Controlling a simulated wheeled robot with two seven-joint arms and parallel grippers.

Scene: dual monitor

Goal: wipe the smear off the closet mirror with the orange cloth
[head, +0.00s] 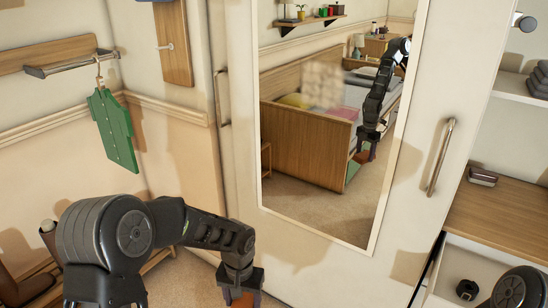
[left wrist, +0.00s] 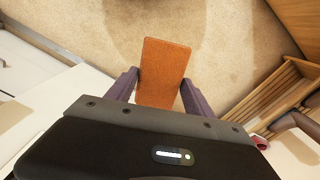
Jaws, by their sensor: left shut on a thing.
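The closet mirror (head: 315,205) is a tall pane set in a cream door. A pale, blotchy smear (head: 322,85) shows on its upper middle part. My left gripper (head: 242,288) is low at the bottom of the head view, left of and below the mirror and apart from the smear. It is shut on the orange cloth (left wrist: 163,75), a flat rectangular pad between the two fingers in the left wrist view. In the head view only a bit of the cloth shows at the bottom edge. My right gripper is not in view.
The door has a metal handle (head: 440,157) right of the mirror. An open closet with a wooden drawer top (head: 510,205) and an open drawer stands at the right. A green garment (head: 113,130) hangs at the left. A wooden bench with boots (head: 22,280) is lower left.

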